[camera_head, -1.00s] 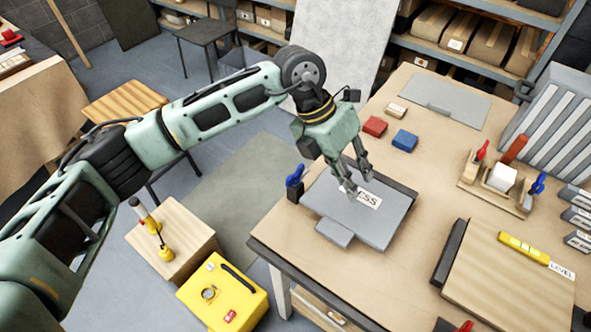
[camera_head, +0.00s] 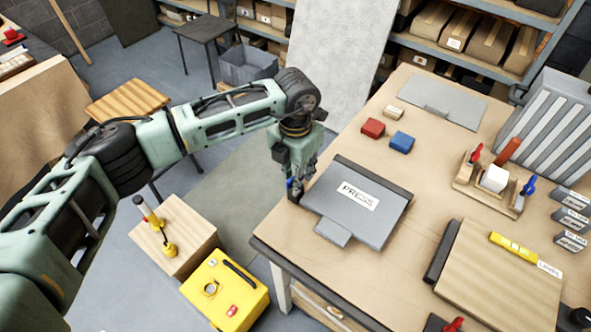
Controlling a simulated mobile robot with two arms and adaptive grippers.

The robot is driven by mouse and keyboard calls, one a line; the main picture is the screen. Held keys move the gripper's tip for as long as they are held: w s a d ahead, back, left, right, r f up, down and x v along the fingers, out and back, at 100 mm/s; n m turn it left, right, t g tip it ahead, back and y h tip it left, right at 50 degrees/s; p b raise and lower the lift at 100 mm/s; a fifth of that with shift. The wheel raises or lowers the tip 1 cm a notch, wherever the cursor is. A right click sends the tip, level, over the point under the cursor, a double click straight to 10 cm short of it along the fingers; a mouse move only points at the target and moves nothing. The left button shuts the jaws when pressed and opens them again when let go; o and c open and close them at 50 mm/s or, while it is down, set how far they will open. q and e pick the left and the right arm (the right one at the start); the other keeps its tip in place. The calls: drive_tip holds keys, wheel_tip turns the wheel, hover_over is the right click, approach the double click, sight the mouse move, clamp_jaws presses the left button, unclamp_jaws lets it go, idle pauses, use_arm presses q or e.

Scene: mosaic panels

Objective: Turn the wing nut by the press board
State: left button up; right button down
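The grey press board (camera_head: 378,221), labelled PRESS, lies flat near the left edge of the workbench. A small blue wing nut (camera_head: 289,183) is at the board's left side, mostly hidden behind my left gripper (camera_head: 296,190). The gripper points down at the wing nut, with its fingers beside or around it. I cannot tell whether the fingers touch it or how far they are closed. My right gripper is not in view.
Red (camera_head: 373,128) and blue (camera_head: 401,142) blocks lie behind the board. A wooden board with a yellow level (camera_head: 513,247) is to its right, and a tool rack (camera_head: 487,197) stands beyond. A yellow case (camera_head: 226,291) sits below the bench's left edge.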

use_arm(q)
clamp_jaws()
idle(0.4)
drive_tip(key=shift+f+b, duration=0.1)
drive_tip(key=shift+b, duration=0.5)
drive_tip(key=m+b, duration=1)
drive_tip(key=b, duration=0.4)
drive_tip(key=shift+f+b, duration=0.15)
drive_tip(key=shift+b, duration=0.15)
drive_tip(key=m+b, duration=0.2)
drive_tip(key=m, duration=0.1)
drive_tip(key=shift+m+b, duration=0.3)
drive_tip(key=m+b, duration=0.1)
drive_tip(key=m, duration=0.3)
drive_tip(key=shift+r+b, duration=0.3)
drive_tip(key=shift+b, duration=0.05)
drive_tip(key=shift+m, duration=0.3)
unclamp_jaws()
